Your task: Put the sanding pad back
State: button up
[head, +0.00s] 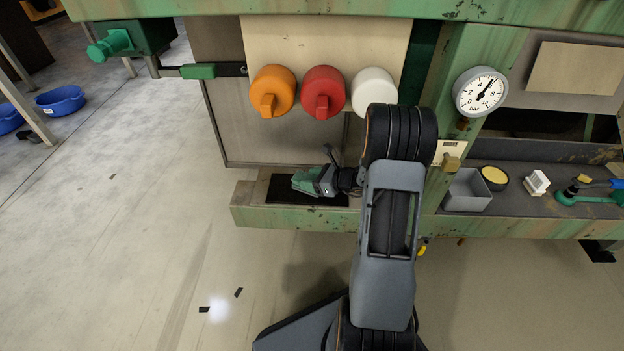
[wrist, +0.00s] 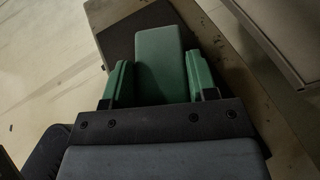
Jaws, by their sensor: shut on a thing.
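My gripper (head: 298,182) is low over the black mat (head: 332,196) on the green bench ledge, in the middle of the head view. In the wrist view its two green fingers (wrist: 158,68) are on either side of a green block, which I take to be the sanding pad (wrist: 160,48), and are shut on it. The dark mat (wrist: 117,42) shows beneath and to the left of the pad. In the head view the pad cannot be told apart from the green fingers. I cannot tell whether the pad touches the mat.
Orange (head: 272,91), red (head: 323,92) and white (head: 373,91) knobs stick out above the ledge. On the right are a grey bin (head: 467,191), a round yellow-topped tin (head: 495,178), a white block (head: 537,182) and a pressure gauge (head: 480,91). Open floor lies in front of the ledge.

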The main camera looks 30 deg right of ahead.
jog(key=o, duration=1)
jog(key=shift+p+v, duration=1.85)
jog(key=shift+v, duration=2.1)
